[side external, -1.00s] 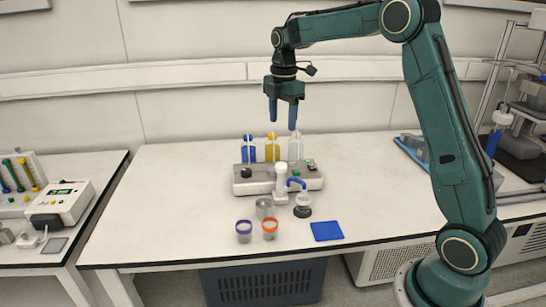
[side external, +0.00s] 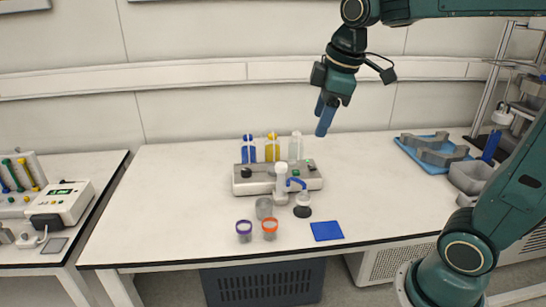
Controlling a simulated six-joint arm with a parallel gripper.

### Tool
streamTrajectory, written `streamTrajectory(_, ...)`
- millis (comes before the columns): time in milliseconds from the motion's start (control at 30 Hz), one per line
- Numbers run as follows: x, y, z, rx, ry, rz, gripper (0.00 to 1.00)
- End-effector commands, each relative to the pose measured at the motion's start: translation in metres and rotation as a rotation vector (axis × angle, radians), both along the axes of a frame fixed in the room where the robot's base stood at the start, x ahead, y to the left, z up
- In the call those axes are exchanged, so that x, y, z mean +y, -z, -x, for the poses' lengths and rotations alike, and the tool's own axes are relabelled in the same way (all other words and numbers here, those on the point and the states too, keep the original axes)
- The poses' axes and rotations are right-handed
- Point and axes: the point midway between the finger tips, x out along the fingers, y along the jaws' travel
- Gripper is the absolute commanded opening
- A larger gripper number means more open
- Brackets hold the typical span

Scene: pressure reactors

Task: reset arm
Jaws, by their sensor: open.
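My gripper (side external: 322,117) hangs in the air above the back of the white table (side external: 185,180), to the right of the reactor unit (side external: 255,186). Its two blue fingers point down and slightly left, and overlap in this view. It holds nothing that I can see and is clear of everything on the table. My arm is folded in the upper right, with part of it outside the picture.
Blue, yellow and clear bottles (side external: 272,150) stand at the unit. Purple-rimmed (side external: 244,231) and orange-rimmed (side external: 270,229) cups and a blue mat (side external: 326,231) are in front. A blue tray with grey holders (side external: 437,149) lies at right.

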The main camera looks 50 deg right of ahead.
Motion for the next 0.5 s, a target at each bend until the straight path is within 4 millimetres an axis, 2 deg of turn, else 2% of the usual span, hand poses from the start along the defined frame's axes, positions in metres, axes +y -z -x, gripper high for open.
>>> streamTrajectory(33, 0.005, 0.000, 0.012, -0.019, 0.034, -0.011, 0.56)
streamTrajectory(267, 0.020, 0.007, 0.058, -0.092, 0.214, -0.083, 0.56)
streamTrajectory(500, 0.032, 0.024, 0.102, -0.162, 0.395, -0.174, 0.56)
